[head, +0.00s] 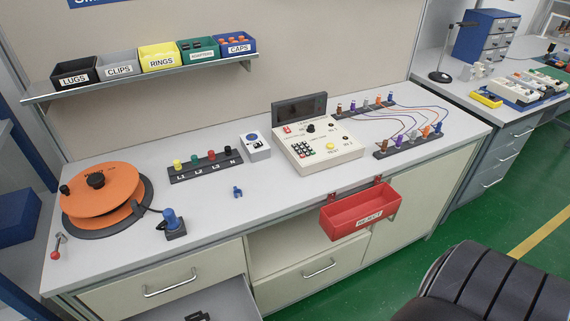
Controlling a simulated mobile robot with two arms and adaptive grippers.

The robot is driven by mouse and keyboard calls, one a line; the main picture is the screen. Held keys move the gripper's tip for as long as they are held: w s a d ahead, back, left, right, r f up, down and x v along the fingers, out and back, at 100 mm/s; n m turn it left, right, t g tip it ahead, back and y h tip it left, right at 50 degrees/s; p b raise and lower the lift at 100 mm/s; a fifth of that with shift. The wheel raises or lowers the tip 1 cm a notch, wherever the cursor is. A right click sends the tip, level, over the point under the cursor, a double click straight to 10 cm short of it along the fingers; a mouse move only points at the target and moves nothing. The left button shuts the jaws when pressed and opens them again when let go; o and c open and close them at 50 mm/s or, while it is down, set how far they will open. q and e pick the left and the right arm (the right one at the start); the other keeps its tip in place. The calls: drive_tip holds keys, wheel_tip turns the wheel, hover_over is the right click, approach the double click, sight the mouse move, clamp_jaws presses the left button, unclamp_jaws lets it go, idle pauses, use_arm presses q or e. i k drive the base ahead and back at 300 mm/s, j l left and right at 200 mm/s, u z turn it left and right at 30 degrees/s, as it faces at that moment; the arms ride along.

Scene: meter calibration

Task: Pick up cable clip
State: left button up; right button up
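A small blue piece (238,192) that looks like the cable clip lies alone on the grey workbench top (275,205). It is between the terminal strip and the bench's front edge. It is too small to make out its exact shape. Neither of my grippers shows in the head view.
An orange cable reel (100,192) and a blue-knobbed block (174,224) stand to the left. The terminal strip (205,168) and meter console (318,147) are behind. A red REJECT bin (360,212) hangs in front. A drawer (220,300) is open below. A dark ridged seat (490,285) stands at lower right.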

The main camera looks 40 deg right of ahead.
sight(236, 190)
drive_tip(key=z, duration=0.85)
drive_tip(key=j, duration=0.4)
drive_tip(key=i+z, duration=0.05)
drive_tip(key=i, duration=0.05)
